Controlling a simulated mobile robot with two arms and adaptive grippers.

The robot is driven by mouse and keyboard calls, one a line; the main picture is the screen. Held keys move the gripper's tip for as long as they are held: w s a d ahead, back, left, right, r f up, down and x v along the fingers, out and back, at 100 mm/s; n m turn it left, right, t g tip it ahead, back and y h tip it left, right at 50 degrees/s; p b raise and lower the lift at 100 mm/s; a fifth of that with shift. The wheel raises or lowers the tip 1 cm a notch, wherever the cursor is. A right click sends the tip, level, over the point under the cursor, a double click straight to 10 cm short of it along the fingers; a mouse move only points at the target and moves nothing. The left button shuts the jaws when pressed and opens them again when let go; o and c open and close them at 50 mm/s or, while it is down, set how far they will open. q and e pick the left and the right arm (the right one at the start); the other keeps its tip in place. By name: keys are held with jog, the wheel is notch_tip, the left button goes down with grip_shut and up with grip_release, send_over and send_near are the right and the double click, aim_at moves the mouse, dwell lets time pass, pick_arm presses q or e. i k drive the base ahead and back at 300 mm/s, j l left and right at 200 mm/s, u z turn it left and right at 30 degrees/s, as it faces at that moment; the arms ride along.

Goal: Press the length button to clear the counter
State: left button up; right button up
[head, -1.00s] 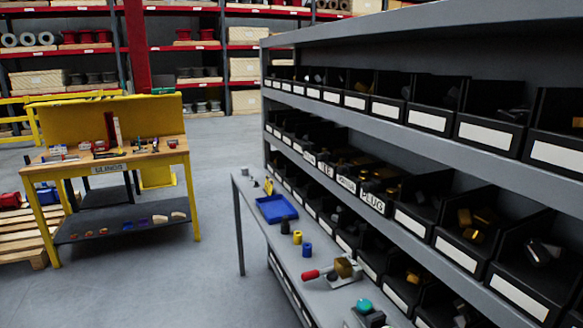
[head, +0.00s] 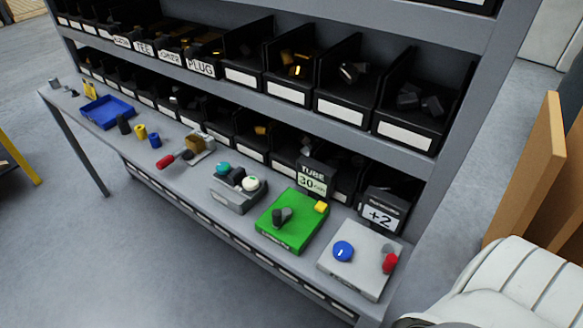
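A green box (head: 290,236) stands on the grey bench, with a yellow button (head: 321,207) at its right corner and a dark lever-like part (head: 282,216) on top. Behind it is a display (head: 312,180) reading "TUBE" and what looks like "30". Right of it, a light grey box (head: 352,272) carries a blue knob (head: 343,251) and a red button (head: 390,263). A display (head: 381,214) behind it reads "+2". No readable label marks which control is the length button. Neither of my grippers is in view.
A grey box with teal and white buttons (head: 238,187), a red-handled clamp (head: 190,150), blue and yellow cylinders and a blue tray (head: 107,111) stand farther left. Bin shelves rise behind. Brown boards (head: 530,170) stand at right.

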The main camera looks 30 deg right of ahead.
aim_at(322, 206)
jog(key=z, duration=1)
